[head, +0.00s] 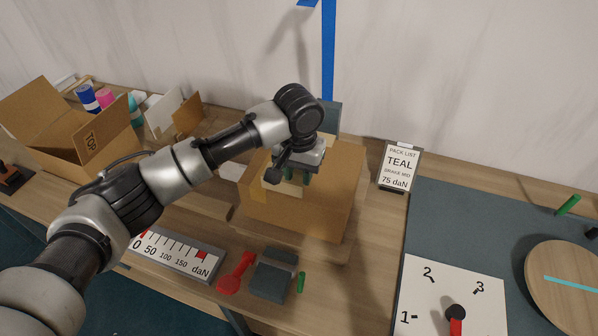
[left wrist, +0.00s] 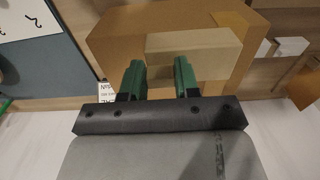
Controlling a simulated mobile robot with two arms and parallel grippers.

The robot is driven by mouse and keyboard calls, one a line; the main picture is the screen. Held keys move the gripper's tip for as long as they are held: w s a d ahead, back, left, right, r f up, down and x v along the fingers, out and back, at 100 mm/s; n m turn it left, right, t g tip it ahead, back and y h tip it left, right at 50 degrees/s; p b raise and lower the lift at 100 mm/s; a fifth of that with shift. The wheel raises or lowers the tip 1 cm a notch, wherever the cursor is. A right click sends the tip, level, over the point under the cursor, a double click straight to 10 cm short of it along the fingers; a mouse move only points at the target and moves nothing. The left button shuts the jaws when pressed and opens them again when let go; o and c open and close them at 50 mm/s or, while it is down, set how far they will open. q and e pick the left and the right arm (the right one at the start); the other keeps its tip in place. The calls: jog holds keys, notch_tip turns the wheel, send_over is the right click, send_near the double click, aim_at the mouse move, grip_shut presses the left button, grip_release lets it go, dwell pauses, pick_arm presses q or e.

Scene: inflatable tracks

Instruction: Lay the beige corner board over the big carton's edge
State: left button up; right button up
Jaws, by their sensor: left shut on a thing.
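The big brown carton (head: 328,205) stands closed on the table, in the middle of the head view. My left gripper (head: 297,178) is over its top, pointing down. In the left wrist view my left gripper's green fingers (left wrist: 160,80) are shut on the beige corner board (left wrist: 195,50). The board shows against the carton (left wrist: 112,38) and extends to the right of the fingers. In the head view the gripper hides much of the board. I cannot tell whether the board touches the carton. My right gripper is not in view.
An open carton (head: 60,130) stands at the left. A force scale (head: 175,255), a red tool (head: 236,272) and a grey block (head: 272,275) lie in front of the big carton. A pack list sign (head: 400,167) stands to its right, near a dial board (head: 452,300).

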aim_at(299, 181)
pick_arm(q)
jog(key=shift+f+b, duration=1.1)
jog(key=shift+b, duration=0.05)
jog(key=shift+f+b, duration=0.65)
jog(key=shift+b, duration=0.25)
jog(key=shift+w+d+f, duration=0.1)
jog(key=shift+w+f, duration=0.1)
jog(key=shift+f, duration=1.05)
jog(key=o, duration=1)
notch_tip(299, 181, up, 11)
jog(key=b, duration=0.3)
jog(key=shift+s, duration=0.1)
